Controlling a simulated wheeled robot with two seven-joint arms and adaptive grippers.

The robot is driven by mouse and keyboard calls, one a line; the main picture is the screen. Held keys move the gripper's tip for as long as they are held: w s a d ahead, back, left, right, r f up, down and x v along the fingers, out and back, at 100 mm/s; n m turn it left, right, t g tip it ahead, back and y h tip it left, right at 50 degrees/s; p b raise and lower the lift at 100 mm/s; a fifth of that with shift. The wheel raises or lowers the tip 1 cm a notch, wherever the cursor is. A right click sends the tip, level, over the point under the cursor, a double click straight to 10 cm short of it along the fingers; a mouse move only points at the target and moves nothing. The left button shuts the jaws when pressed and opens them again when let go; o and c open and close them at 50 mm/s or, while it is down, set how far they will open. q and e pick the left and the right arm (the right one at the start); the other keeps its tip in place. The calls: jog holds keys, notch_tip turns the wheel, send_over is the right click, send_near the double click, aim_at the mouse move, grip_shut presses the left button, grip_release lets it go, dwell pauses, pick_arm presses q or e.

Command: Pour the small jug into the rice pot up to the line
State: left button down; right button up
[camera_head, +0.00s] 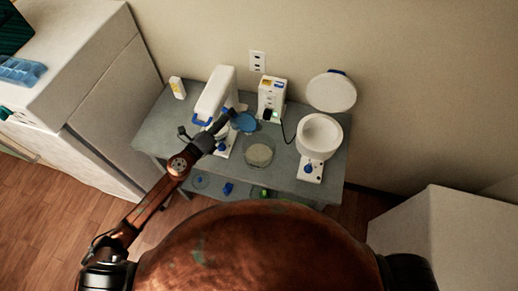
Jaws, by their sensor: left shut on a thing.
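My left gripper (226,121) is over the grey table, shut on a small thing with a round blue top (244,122). It looks like the small jug, but its body and handle are too small and hidden to make out. The rice pot (320,135) is the white round cooker at the table's right, with its white lid (331,92) raised behind it. The held thing is left of the rice pot and apart from it. The pot's inside looks pale; no fill line can be made out. My right gripper is out of view.
A white machine with blue trim (214,94) stands close to my left gripper. A white box-shaped device (272,96) with a cable stands behind. A pale round vessel (259,154) is at the table's (289,177) front middle. A small white carton (178,88) stands back left.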

pick_arm(q)
jog(key=shift+s+d+f+m+b, duration=0.1)
jog(key=shift+s+f+m+b, duration=0.05)
jog(key=shift+f+b, duration=0.4)
jog(key=shift+s+d+f+m+b, duration=0.1)
jog(key=shift+f+m+b, duration=0.05)
jog(key=shift+f+b, duration=0.4)
jog(key=shift+s+r, duration=0.1)
jog(key=shift+b, duration=0.4)
jog(key=shift+d+m, duration=0.1)
jog(key=shift+m, duration=0.2)
jog(key=shift+s, duration=0.1)
